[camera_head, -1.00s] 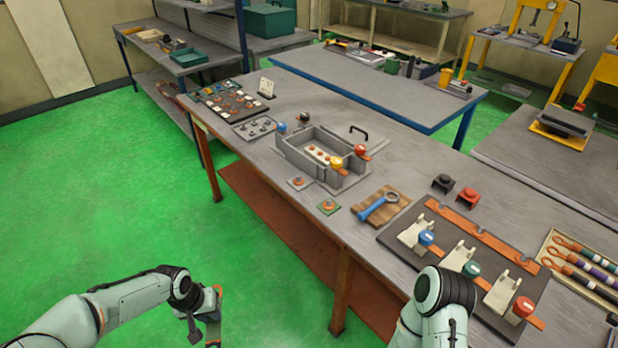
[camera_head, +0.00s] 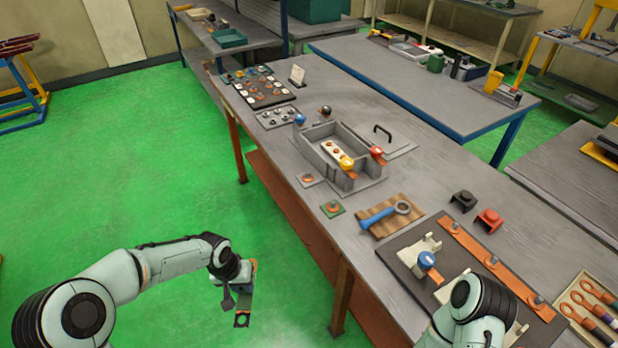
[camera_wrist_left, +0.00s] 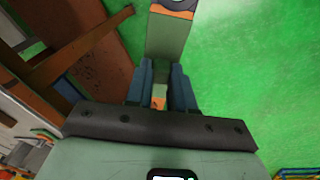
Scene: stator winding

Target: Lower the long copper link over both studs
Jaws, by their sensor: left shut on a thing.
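The long copper link (camera_head: 243,303) hangs from my left gripper (camera_head: 240,277), over the green floor left of the workbench. A hole shows near its lower end. In the left wrist view the link (camera_wrist_left: 172,42) runs out from between the fingers of my left gripper (camera_wrist_left: 161,82), which is shut on it. A grey open box (camera_head: 325,143) on the bench holds a pale strip (camera_head: 334,150) with small copper-coloured round parts. I cannot tell which parts are the two studs. My right forearm shows at the lower right; its gripper is not visible.
A blue-handled ring tool (camera_head: 384,215) lies on a wooden board in front of the box. A dark panel with white brackets lies at the right. The floor around the link is clear.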

